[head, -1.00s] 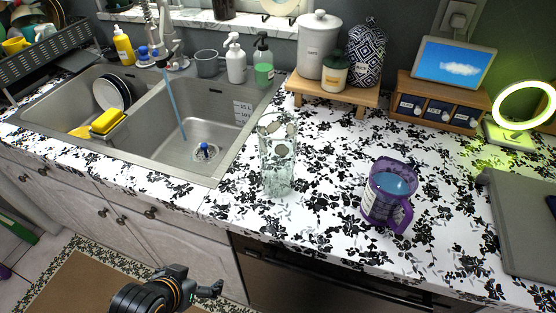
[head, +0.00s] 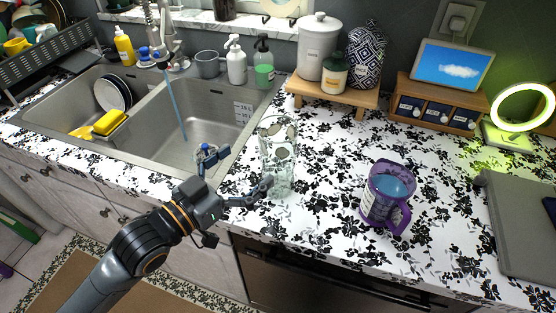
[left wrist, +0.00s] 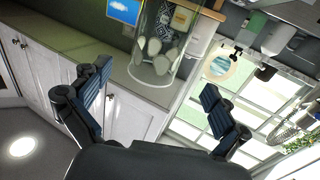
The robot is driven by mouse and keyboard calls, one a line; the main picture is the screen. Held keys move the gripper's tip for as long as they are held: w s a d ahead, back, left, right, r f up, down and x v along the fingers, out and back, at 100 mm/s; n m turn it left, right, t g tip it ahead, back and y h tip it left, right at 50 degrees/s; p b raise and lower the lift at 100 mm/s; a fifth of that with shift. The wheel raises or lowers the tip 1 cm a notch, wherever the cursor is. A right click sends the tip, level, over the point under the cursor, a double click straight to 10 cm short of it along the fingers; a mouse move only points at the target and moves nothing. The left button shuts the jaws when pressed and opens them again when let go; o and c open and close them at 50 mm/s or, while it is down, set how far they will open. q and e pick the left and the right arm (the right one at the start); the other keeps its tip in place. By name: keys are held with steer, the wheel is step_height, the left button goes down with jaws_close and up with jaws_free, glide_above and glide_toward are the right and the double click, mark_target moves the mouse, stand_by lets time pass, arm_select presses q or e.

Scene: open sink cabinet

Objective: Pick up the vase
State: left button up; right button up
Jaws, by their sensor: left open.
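A clear glass vase (head: 278,158) with pale oval shapes on it stands upright on the floral countertop, to the right of the sink. In the left wrist view the vase (left wrist: 160,50) lies ahead, between the two fingers and slightly beyond their tips. My left gripper (head: 239,168) is open and empty at the counter's front edge, just left of the vase. Its fingers spread wide in the left wrist view (left wrist: 157,81). One fingertip is close to the vase's lower part; whether it touches I cannot tell. My right gripper is not in view.
A purple mug (head: 388,195) stands to the right of the vase. A wooden stand (head: 340,100) with jars is behind it. The sink (head: 165,125) is on the left, and a grey laptop-like slab (head: 520,225) is far right. Counter around the vase is clear.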

mark_target(264, 152)
arm_select(q)
steer(key=x, duration=0.3)
steer(key=shift+w+d, duration=0.2)
steer(key=shift+w+d+p, duration=0.4)
steer(key=shift+d+p, duration=0.05)
steer(key=shift+p, duration=0.05)
steer(key=x, duration=0.2)
steer(key=p+x, duration=0.1)
steer(key=x, duration=0.1)
steer(key=shift+d+f, duration=0.15)
steer(key=shift+f, duration=0.2)
steer(key=shift+s, duration=0.1)
steer(key=shift+c, duration=0.6)
steer(key=c, duration=1.7)
steer(key=shift+r, duration=0.1)
